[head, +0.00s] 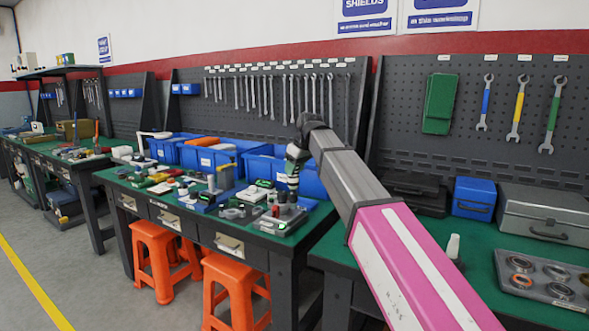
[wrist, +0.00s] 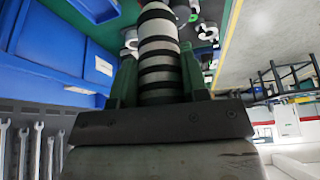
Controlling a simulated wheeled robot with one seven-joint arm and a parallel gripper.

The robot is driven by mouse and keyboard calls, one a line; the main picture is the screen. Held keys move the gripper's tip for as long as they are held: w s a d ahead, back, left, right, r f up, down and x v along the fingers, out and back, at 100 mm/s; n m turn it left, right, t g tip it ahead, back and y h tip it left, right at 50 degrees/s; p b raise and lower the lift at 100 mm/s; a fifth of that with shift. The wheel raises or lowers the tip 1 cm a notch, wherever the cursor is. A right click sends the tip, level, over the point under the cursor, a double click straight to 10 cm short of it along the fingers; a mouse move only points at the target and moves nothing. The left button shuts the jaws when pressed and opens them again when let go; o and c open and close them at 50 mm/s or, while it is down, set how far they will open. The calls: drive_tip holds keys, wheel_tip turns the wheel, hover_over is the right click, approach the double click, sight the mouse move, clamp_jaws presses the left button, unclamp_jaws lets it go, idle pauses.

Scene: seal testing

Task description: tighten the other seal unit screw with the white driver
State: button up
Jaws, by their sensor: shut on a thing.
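My gripper (head: 296,158) is over the right end of the middle green-topped bench. In the wrist view, its two green fingers (wrist: 160,70) are shut on a light grey driver (wrist: 158,42) with black bands, which appears to be the white driver. In the head view the banded driver (head: 292,181) points down from the fingers, above a cluster of small parts (head: 282,212) on the bench. I cannot tell whether its tip touches anything. The seal unit and its screws are too small or hidden to make out within this cluster.
Blue bins (head: 207,158) line the back of the bench. A test device (head: 284,223) sits near its front right edge. Orange stools (head: 236,285) stand below. The right bench holds a grey case (head: 545,212) and a tray of rings (head: 510,262). Wrenches (head: 290,95) hang behind.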

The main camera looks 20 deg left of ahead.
drive_tip(key=shift+r, duration=2.5)
